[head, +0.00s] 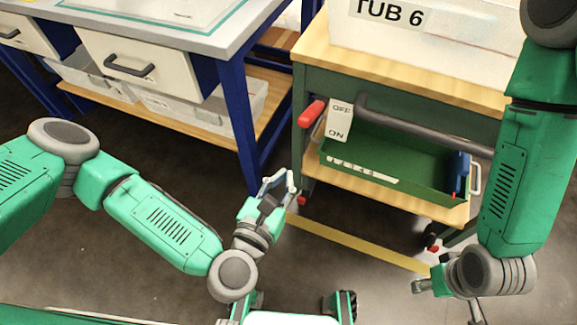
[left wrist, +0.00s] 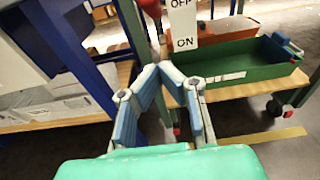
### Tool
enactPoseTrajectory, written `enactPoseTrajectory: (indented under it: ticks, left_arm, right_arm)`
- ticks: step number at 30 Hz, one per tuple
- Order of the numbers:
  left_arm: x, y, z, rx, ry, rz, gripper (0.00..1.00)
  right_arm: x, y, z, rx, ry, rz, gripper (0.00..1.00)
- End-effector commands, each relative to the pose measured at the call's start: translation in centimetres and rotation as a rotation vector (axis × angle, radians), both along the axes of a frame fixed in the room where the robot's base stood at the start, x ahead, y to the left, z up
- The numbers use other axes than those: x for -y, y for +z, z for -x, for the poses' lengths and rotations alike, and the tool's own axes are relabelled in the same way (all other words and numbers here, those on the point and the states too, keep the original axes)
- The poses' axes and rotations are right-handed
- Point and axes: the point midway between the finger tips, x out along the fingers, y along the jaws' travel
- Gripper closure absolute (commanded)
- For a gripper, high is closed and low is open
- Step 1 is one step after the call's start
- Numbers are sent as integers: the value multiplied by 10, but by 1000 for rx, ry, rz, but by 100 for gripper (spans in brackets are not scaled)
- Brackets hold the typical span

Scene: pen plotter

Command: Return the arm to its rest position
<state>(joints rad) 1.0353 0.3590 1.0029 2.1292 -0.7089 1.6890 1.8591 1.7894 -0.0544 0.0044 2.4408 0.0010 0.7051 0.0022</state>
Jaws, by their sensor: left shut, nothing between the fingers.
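My left arm reaches in from the left in the head view. Its gripper (head: 279,182) is over the floor, in front of the gap between the workbench and the cart. In the left wrist view the blue finger pads of the left gripper (left wrist: 157,72) come together at the tips with nothing between them. My right arm hangs down at the right of the head view. Its gripper (head: 450,297) is low near the bottom edge, partly cut off, and its jaw state is unclear.
A green cart (head: 300,110) with an OFF/ON sign (head: 339,120), a red-ended handle and a green tray (head: 400,160) stands ahead. A bin marked TUB 6 (head: 430,45) is on top. A workbench with drawers (head: 140,67) stands left. Yellow floor tape (head: 355,240) crosses open floor.

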Motion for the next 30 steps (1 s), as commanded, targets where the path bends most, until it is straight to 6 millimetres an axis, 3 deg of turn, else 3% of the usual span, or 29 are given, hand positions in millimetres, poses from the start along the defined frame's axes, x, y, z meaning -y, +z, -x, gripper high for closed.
enactPoseTrajectory:
  ticks: [15, 19, 23, 25, 28, 30]
  left_arm:
    - [0, 0, 0, 0, -2, -4, 100]
    - [12, -2, 11, 2, -94, -110, 100]
    - [35, -17, 49, 33, -376, -447, 100]
    - [36, -33, 78, 76, -589, -700, 100]
    - [11, -58, 117, 161, -912, -1069, 100]
    - [-22, -74, 137, 226, -1138, -1310, 100]
  right_arm:
    - [0, 0, 0, 0, 0, 0, 60]
    - [0, 4, 0, 0, 0, 0, 60]
    - [0, 13, 0, 0, 0, 0, 60]
    - [0, 20, 0, 0, 0, 0, 60]
    - [0, 29, 0, 0, 0, 0, 60]
    - [0, 35, 0, 0, 0, 0, 60]
